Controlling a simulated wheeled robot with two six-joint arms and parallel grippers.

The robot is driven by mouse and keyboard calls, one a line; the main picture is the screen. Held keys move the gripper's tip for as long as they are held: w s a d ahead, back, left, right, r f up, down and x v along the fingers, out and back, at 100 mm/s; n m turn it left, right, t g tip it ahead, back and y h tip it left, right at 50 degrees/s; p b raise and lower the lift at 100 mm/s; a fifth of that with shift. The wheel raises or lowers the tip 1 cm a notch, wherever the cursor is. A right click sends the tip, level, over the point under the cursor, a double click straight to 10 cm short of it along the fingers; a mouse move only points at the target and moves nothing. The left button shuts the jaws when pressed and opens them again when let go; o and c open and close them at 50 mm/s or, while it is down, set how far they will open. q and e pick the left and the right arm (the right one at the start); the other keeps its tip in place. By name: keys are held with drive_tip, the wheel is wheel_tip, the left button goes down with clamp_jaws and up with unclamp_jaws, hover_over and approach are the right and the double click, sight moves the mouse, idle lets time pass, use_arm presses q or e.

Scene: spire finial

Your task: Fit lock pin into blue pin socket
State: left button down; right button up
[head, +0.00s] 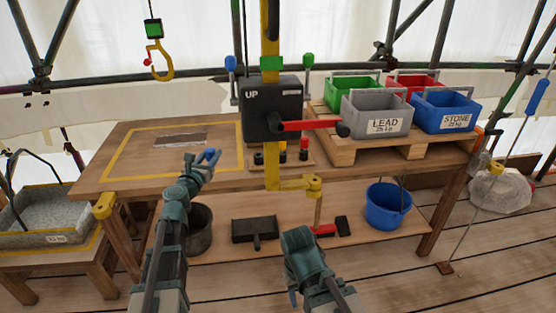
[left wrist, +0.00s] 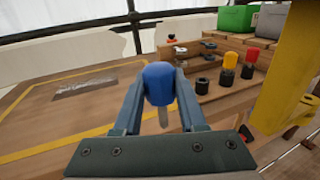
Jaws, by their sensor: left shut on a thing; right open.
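The lock pin has a blue rounded head (left wrist: 158,82) and a grey shank (left wrist: 163,116). My left gripper (left wrist: 158,95) is shut on the blue head, with the shank hanging between the fingers. In the head view my left gripper (head: 206,160) holds the blue pin (head: 211,154) above the bench. An empty black socket (left wrist: 202,86) stands to the right of the pin, beside a yellow-topped pin (left wrist: 230,62) and a red-topped pin (left wrist: 251,56) in their sockets. No blue marking shows on the empty socket. My right gripper (head: 294,296) is low in front of the bench, its fingers mostly hidden.
Colored crates sit on a pallet (head: 345,137) behind. The bench top (head: 125,150) on the left is clear. A hook (head: 162,65) hangs at the back left.

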idle(0.5)
use_arm(q)
wheel_tip(320, 180, up, 17)
drive_tip(key=p, duration=1.7)
